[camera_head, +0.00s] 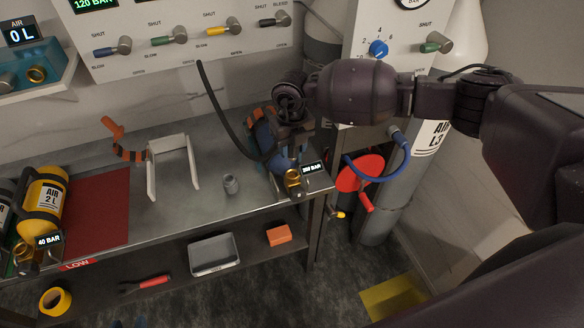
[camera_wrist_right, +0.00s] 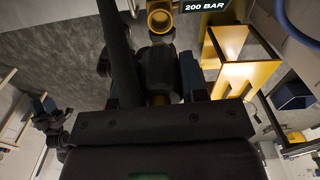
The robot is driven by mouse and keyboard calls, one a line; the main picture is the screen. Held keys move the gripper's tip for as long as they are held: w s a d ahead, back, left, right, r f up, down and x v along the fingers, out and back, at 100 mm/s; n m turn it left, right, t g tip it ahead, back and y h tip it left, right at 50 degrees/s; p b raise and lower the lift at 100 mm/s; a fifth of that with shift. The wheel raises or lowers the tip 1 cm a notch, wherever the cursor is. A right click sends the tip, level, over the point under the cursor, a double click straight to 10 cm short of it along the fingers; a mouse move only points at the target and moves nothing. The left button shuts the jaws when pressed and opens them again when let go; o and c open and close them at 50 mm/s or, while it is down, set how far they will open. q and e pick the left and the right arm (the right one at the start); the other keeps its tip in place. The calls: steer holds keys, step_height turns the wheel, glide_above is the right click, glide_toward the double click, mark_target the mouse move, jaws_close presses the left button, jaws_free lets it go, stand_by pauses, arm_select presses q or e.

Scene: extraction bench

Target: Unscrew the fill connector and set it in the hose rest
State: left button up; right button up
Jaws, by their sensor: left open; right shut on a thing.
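My right gripper (camera_head: 292,150) is over the valve end of a blue cylinder (camera_head: 266,142) at the bench's right end. It is shut on the fill connector, at the end of the black hose (camera_head: 222,112); the fingers mostly hide the connector. I cannot tell whether it is still threaded on. The brass valve outlet (camera_head: 292,178) shows below the fingers, and in the right wrist view (camera_wrist_right: 160,18). My left gripper (camera_wrist_right: 48,112) appears open and empty at the wrist view's left.
A white two-legged frame (camera_head: 152,178) and an orange-black hooked piece (camera_head: 125,152) stand left on the bench. A yellow cylinder (camera_head: 48,195) lies by a red mat (camera_head: 103,205). A red disc (camera_head: 360,173) and blue hose (camera_head: 398,165) are at the right.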

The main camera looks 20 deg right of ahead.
steer(key=shift+w+a+f+b, duration=0.25)
steer(key=shift+a+b, duration=0.3)
steer(key=w+a+f+b, duration=0.2)
steer(key=a+b, duration=0.3)
steer(key=a, duration=0.3)
steer(key=w+a+f+m+b, duration=0.1)
steer(key=w+a+f+b, duration=0.2)
steer(key=w+a+b, duration=0.2)
steer(key=a, duration=0.3)
steer(key=shift+w+b, duration=0.15)
steer(key=shift+b, duration=0.25)
stand_by(0.4)
steer(key=shift+a+f, duration=0.1)
steer(key=shift+f, duration=0.05)
steer(key=shift+f, duration=0.15)
